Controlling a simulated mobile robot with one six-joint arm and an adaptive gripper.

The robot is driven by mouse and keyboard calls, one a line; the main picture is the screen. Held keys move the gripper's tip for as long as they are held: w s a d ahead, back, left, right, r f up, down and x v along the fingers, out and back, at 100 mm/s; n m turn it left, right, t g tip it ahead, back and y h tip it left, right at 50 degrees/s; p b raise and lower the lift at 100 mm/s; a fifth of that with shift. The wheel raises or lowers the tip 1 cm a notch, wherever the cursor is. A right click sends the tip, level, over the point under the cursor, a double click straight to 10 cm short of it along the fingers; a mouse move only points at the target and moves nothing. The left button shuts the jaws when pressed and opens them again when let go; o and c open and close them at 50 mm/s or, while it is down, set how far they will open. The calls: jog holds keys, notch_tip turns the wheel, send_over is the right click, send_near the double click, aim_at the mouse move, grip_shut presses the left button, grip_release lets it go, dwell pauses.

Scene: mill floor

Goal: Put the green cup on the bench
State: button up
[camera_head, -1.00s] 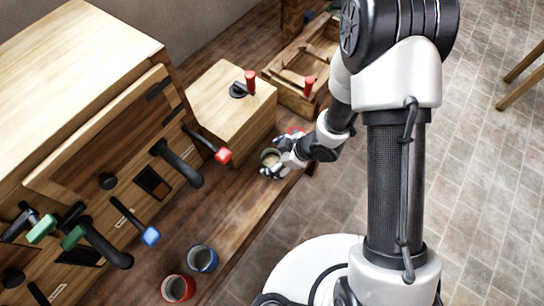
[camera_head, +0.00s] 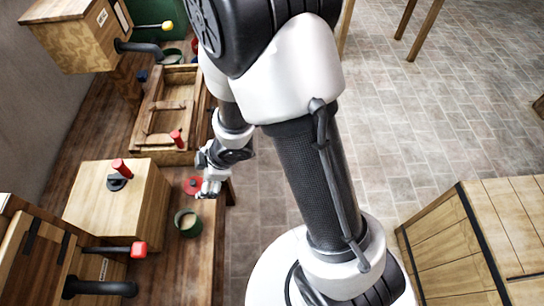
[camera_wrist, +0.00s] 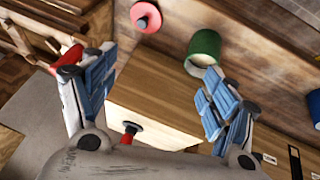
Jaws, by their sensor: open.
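The green cup (camera_head: 187,222), with a pale inside, stands on the wooden bench top (camera_head: 205,262), beside a light wooden block. The cup also shows in the wrist view (camera_wrist: 204,46), beyond the right finger and apart from it. My gripper (camera_head: 210,186) is over the bench near its right edge, farther back than the cup. In the wrist view my gripper (camera_wrist: 150,85) has its fingers spread wide with nothing held between them.
A red disc with a knob (camera_head: 192,184) lies beside my gripper. The light wooden block (camera_head: 115,200) with a red-handled lever stands left. A wooden tray frame (camera_head: 152,140) lies behind. A crate (camera_head: 455,240) stands right; open paved floor lies between.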

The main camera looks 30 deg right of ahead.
jog(key=d+r+m+t+h, duration=0.3)
jog(key=d+r+m+h, duration=0.35)
jog(key=d+r, duration=0.9)
jog(key=s+a+r+m+g+y, duration=0.1)
jog(key=s+r+m, duration=0.3)
jog(key=s, duration=0.5)
jog(key=s+a+r+m+g+y, duration=0.1)
jog(key=s+r+m, duration=0.3)
jog(key=s, duration=0.5)
notch_tip(320, 180, up, 2)
jog(key=shift+r, duration=0.1)
jog(key=shift+a+y, duration=0.1)
jog(key=shift+y, duration=0.15)
notch_tip(320, 180, down, 5)
jog(key=b, duration=0.4)
jog(key=shift+r+b, duration=0.15)
jog(key=shift+b, duration=0.2)
